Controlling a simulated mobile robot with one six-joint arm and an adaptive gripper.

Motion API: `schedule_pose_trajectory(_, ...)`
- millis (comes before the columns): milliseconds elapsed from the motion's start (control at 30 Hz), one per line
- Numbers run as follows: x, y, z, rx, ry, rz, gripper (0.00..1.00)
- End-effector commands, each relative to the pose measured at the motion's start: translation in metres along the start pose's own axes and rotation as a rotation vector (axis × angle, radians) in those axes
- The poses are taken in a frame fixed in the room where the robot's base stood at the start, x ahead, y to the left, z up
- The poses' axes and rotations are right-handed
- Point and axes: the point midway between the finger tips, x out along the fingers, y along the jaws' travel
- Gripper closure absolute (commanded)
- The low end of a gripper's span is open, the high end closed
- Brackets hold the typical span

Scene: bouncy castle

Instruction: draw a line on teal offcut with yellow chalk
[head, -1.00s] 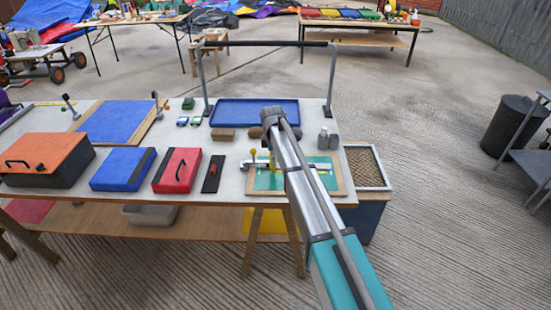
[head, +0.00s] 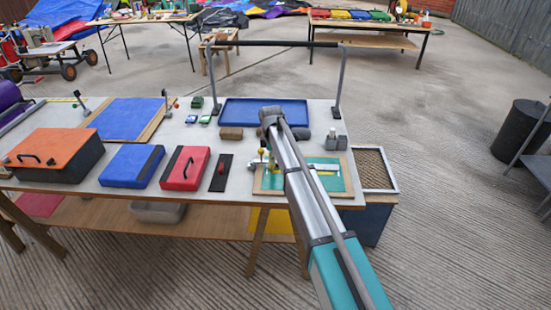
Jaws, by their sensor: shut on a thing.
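The teal offcut (head: 336,184) lies flat on a wood-edged board at the table's front right. My arm crosses it and hides its middle. A pale bar-like piece (head: 322,166) lies over its right part. A yellow-topped metal piece (head: 261,154) stands at its far left edge; I cannot tell whether it is a clamp. My gripper (head: 274,158) is over the offcut's far left part, mostly hidden behind my arm. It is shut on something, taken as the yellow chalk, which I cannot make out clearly. No drawn line can be made out.
A blue tray (head: 265,104) lies behind, under a grey frame (head: 341,85). A black strip with a red piece (head: 221,173), a red case (head: 185,168) and a blue pad (head: 131,166) lie left.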

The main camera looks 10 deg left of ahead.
Motion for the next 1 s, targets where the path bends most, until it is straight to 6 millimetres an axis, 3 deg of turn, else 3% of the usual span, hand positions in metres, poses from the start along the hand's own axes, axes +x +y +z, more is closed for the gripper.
schedule_pose_trajectory(467, -0.004, 0.0, -0.002, -0.001, 0.003, 0.001, 1.0)
schedule_pose_trajectory(1000, -0.042, 0.0, -0.001, 0.0, 0.001, 0.0, 1.0)
